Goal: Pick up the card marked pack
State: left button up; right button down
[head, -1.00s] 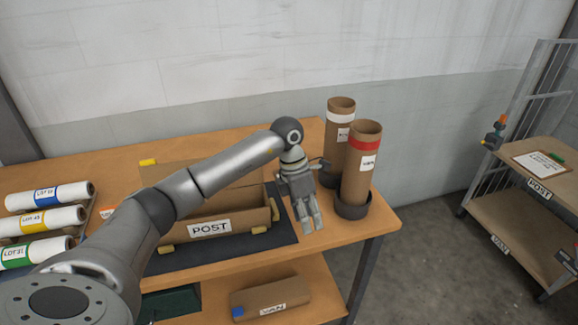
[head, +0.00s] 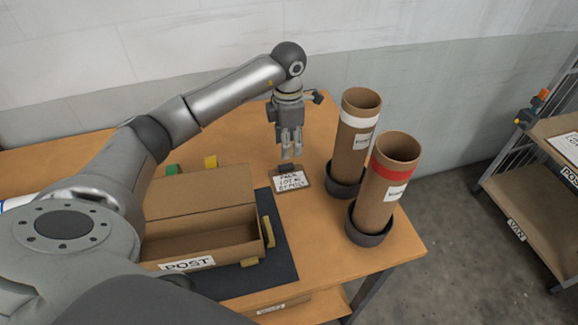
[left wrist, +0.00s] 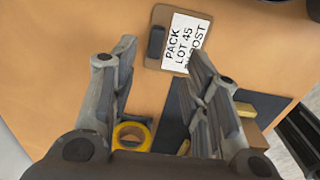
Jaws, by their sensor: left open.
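The card marked pack (head: 290,181) lies on the table between the open box and the tubes. It is a small brown clipboard with a white sheet and a dark clip; in the left wrist view the card (left wrist: 182,44) reads "PACK LOT 45" with a last line ending in "POST", partly covered by a finger. My left gripper (head: 286,155) points down just above and behind the card's clip edge, open and empty. In the left wrist view its two fingers (left wrist: 165,70) are spread, with the card beyond them. My right gripper is not in view.
An open cardboard box marked POST (head: 205,243) stands on a dark mat (head: 285,268) left of the card. Two cardboard tubes, white-banded (head: 350,140) and red-banded (head: 380,195), stand in dark holders at the right. A yellow tape roll (left wrist: 131,135) shows in the left wrist view.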

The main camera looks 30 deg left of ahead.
aim_at(286, 166)
pick_arm(q)
jog(key=shift+s+f, duration=0.2)
jog(key=shift+f, duration=1)
jog(key=shift+a+f+p, duration=0.1)
jog(key=shift+f+p, duration=0.2)
jog(key=shift+f, duration=0.1)
jog(key=shift+w+a+f, duration=0.1)
jog(key=shift+w+f, duration=0.05)
jog(key=shift+f, duration=0.1)
notch_tip(286, 166, down, 4)
jog(key=shift+a+f+p, duration=0.1)
jog(key=shift+a+p, duration=0.05)
jog(key=shift+p, duration=1.05)
jog(key=shift+f, duration=0.3)
jog(key=shift+c, duration=0.5)
jog(key=c, duration=0.5)
jog(key=shift+c, duration=1.6)
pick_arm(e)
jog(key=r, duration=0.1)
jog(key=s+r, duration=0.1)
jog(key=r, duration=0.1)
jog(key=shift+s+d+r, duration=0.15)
